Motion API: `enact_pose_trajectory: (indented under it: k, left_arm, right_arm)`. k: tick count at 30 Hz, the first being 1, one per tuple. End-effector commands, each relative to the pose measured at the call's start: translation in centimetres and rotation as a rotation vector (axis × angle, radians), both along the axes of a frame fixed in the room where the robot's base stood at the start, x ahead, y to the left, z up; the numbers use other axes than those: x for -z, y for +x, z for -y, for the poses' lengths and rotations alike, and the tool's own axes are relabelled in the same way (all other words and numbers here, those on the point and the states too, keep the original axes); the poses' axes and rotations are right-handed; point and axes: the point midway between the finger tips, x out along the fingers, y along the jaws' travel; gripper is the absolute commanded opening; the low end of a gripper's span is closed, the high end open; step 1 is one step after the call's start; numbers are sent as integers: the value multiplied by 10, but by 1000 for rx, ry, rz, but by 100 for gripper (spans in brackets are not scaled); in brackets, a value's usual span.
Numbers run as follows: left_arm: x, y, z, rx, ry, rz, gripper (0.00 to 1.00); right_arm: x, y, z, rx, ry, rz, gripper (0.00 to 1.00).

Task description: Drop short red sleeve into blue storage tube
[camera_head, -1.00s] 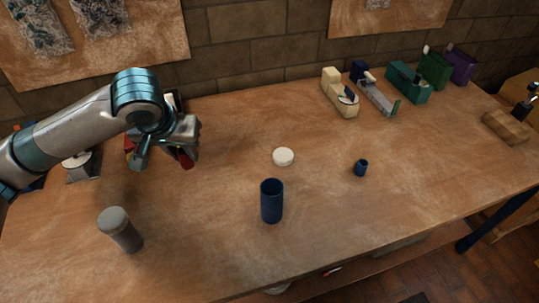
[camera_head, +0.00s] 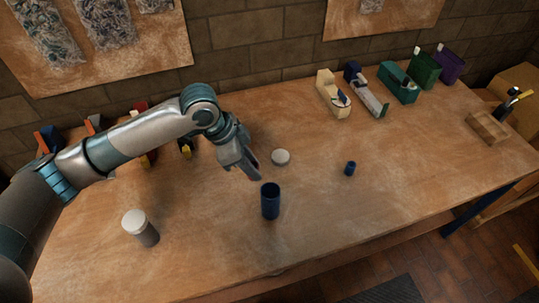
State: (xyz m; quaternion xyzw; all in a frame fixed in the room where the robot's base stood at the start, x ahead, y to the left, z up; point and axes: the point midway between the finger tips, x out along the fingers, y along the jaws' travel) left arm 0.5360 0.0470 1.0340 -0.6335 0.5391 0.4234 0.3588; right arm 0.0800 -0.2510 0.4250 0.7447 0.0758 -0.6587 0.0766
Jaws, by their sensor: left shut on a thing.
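The blue storage tube (camera_head: 270,202) stands upright on the wooden table, its open end facing up. My left gripper (camera_head: 256,174) is just above and slightly left of the tube's rim in the picture, pointing down and to the right. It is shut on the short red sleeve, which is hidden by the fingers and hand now. I cannot tell whether the gripper is directly over the opening. My right gripper is not in view.
A white round lid (camera_head: 280,157) lies behind the tube. A small blue cup (camera_head: 350,168) stands to the right. A grey cylinder with a pale top (camera_head: 147,236) stands at the left. Several coloured holders line the back right.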

Motion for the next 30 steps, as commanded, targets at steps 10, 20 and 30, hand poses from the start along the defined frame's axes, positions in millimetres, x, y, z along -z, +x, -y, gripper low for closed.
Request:
enact_pose_trajectory:
  k: [10, 20, 30]
  left_arm:
    - [-9, -12, 42, 345, 1, 0, 2]
    - [-7, -13, 45, 373, 2, 2, 2]
    - [-1, -13, 44, 372, 2, 2, 2]
  right_arm:
    - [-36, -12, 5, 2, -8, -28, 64]
    - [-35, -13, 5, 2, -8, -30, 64]
    - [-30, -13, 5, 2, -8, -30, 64]
